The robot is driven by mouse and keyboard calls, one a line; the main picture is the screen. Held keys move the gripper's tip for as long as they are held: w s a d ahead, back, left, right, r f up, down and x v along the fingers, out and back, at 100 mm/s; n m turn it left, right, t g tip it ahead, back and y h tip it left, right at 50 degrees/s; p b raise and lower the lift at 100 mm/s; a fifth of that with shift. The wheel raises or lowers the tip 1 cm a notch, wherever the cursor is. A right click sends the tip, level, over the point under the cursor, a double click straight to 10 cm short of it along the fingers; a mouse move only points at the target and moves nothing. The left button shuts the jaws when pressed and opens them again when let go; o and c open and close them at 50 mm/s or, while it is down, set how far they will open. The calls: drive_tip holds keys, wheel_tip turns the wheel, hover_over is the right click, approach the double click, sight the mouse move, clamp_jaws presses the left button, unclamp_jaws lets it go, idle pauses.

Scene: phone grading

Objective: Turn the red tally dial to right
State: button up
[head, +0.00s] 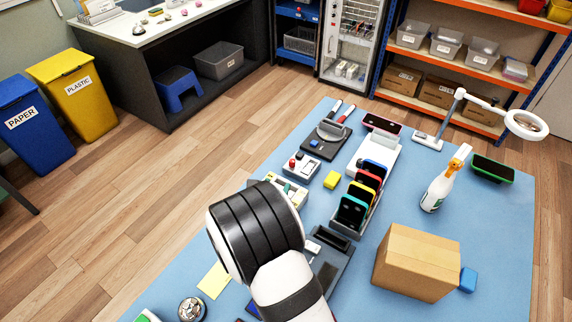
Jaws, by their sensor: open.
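I cannot tell for sure which part is the red tally dial. A small light box (303,174) in the head view, left of the middle of the blue mat, carries small red and dark parts on top. A second pale box (299,199) in front of it has small coloured parts, and my arm partly covers it. The red details are too small to read which way any dial points. My large black and white arm link fills the lower middle of the view. My gripper's fingers do not show; the link may hide them.
On the blue mat (400,150) stand a rack of coloured phones (352,208), a cardboard box (415,262), a spray bottle (440,187), a yellow block (331,180) and a ring lamp (525,124). Bare mat lies at the right edge.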

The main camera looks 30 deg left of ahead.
sight(292, 162)
drive_tip(key=x, duration=1.5)
drive_tip(key=shift+w+f, duration=0.15)
drive_tip(key=shift+w, duration=0.05)
drive_tip(key=shift+c, duration=0.2)
clamp_jaws()
